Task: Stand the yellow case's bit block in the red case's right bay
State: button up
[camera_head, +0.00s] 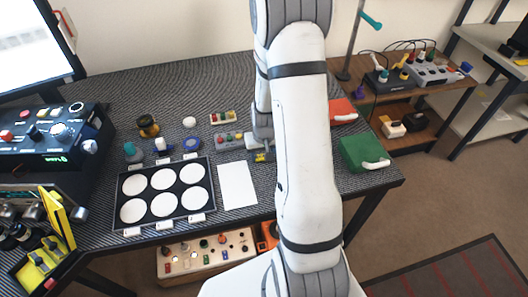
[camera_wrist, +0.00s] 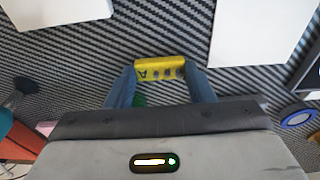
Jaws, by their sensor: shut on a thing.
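In the head view the block (camera_head: 262,157) is a small yellow patch below my gripper, over the striped mat. The yellow case (camera_head: 56,218) stands open at the lower left of the head view. A red case (camera_head: 343,110) lies right of my arm, partly hidden by it. I cannot make out its bays.
A green case (camera_head: 365,152) with a white handle lies at the table's right edge. A white sheet (camera_head: 237,185) and a black tray (camera_head: 126,213) with several white discs lie left of my arm. A grey controller-like block (camera_head: 229,140) lies close to my gripper.

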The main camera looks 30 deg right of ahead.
jog(key=shift+f, duration=0.15)
jog(key=o, duration=1)
jog(key=shift+c, duration=0.2)
